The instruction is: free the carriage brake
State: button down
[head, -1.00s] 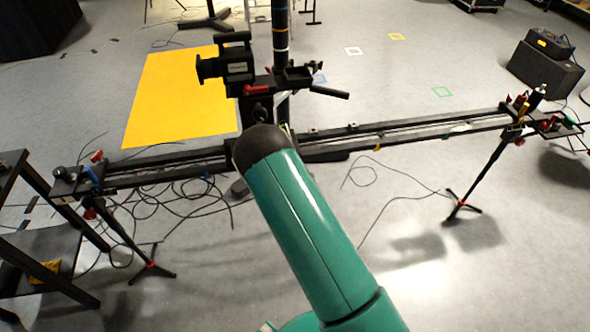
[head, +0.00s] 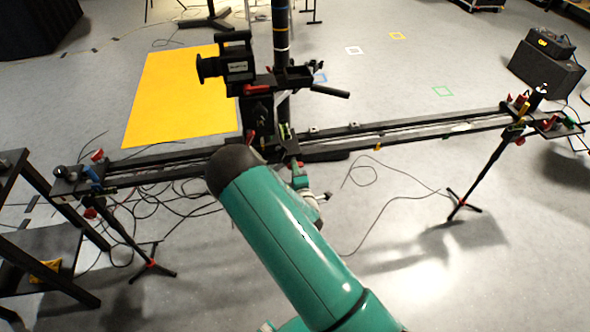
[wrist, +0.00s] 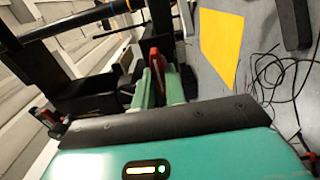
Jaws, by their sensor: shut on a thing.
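The carriage (head: 262,118) sits on the long black slider rail (head: 395,132) and bears a black camera (head: 228,66). In the wrist view, my gripper (wrist: 156,80) is shut on a red lever (wrist: 155,62), which I take for the carriage brake. The lever stands up between the two pale green fingers, and its lower end is hidden by them. In the head view, my green arm reaches to the carriage's near side, and the fingertips and the lever are too small or hidden to make out there.
The rail rests on thin black stands (head: 468,195). A black shelf stand (head: 45,240) is at the left end. Loose cables (head: 180,200) lie on the floor under the rail. A yellow mat (head: 180,100) lies behind it. The right stretch of rail looks clear.

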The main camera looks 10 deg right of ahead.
jog(key=c, duration=1.4)
grip_release()
jog(key=shift+c, duration=0.2)
jog(key=shift+s, duration=0.1)
jog(key=s, duration=1.3)
jog(key=shift+s, duration=0.35)
jog(key=shift+w, duration=0.1)
